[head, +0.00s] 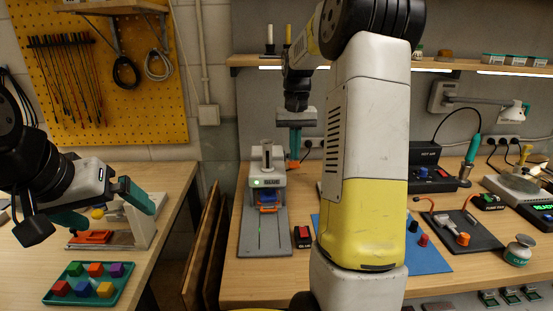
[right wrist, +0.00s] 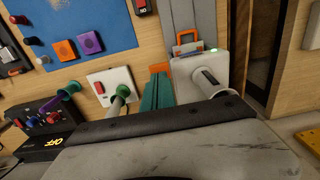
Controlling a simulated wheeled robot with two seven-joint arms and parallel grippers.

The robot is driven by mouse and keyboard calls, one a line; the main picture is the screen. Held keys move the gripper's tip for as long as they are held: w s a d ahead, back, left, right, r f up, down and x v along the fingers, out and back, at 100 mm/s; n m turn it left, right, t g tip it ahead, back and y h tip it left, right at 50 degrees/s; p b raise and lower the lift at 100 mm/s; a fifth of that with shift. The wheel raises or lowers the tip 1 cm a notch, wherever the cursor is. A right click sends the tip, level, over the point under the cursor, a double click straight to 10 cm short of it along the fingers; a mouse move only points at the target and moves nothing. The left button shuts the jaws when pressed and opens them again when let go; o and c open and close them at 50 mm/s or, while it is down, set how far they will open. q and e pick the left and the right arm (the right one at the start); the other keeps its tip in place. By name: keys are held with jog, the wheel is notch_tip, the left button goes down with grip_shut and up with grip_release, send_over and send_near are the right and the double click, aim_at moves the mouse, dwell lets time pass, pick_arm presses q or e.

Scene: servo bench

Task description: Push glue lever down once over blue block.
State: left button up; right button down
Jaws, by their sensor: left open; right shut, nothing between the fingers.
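The white machine with a green light (head: 268,181) stands on the middle bench; it also shows in the right wrist view (right wrist: 199,75). A blue block (head: 267,197) sits at its front in an orange holder (head: 268,209). An orange piece (head: 293,165), apparently the glue lever, is at the machine's right side; it also shows in the right wrist view (right wrist: 160,68). My right gripper (head: 295,154) points down, shut and empty, its tips right at this piece; I cannot tell if they touch. My left gripper (head: 104,207) is open and empty over the left bench.
A teal tray (head: 123,291) with several coloured blocks lies on the left bench, before a white device (head: 142,225) with an orange part. A black-and-red switch (head: 302,237) and a blue mat (head: 428,258) lie right of the machine. My right arm hides the middle.

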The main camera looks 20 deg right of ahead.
aim_at(294, 163)
jog(key=shift+f, duration=0.2)
dwell(0.5)
jog(key=shift+f, duration=3.15)
jog(key=shift+r, duration=4.8)
jog(key=shift+r, duration=0.1)
